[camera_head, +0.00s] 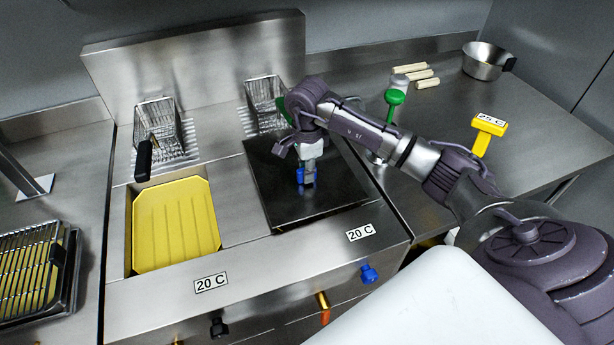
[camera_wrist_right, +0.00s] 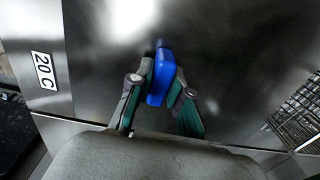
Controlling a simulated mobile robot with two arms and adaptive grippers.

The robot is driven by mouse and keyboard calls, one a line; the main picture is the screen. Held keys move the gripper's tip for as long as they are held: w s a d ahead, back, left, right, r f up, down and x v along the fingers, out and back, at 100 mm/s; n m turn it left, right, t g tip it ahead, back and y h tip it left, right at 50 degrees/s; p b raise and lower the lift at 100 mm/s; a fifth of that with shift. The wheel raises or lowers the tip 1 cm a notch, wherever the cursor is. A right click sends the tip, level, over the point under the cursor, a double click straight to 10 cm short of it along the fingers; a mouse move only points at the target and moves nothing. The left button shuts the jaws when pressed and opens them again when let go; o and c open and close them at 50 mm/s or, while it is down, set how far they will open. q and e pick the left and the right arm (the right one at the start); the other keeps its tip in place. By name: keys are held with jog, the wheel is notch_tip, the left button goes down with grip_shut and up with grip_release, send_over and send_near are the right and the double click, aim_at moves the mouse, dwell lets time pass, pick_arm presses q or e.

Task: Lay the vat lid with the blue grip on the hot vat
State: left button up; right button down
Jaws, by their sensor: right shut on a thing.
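The vat lid is a dark, flat metal plate (camera_head: 273,185) over the right-hand vat of the fryer; it fills much of the right wrist view (camera_wrist_right: 225,50). The vat's opening is hidden beneath it. I cannot tell whether the lid touches the rim all round. Its upright blue grip (camera_head: 300,176) is at the plate's middle. My right gripper (camera_head: 308,170) is shut on this grip, and the fingers flank it in the right wrist view (camera_wrist_right: 160,88). The left vat (camera_head: 175,225) is uncovered and yellow inside. Both front labels read 20 C. My left gripper is not in view.
Two wire baskets (camera_head: 160,135) (camera_head: 264,100) hang behind the vats. A rack tray (camera_head: 35,265) is at the left.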

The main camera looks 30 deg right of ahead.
notch_tip(320, 180, down, 3)
jog(key=shift+s+r+p, duration=0.1)
jog(key=shift+p, duration=0.55)
jog(key=shift+f, duration=0.2)
jog(key=shift+f+b, duration=0.15)
jog(key=shift+b, duration=0.15)
jog(key=c, duration=1.1)
grip_release()
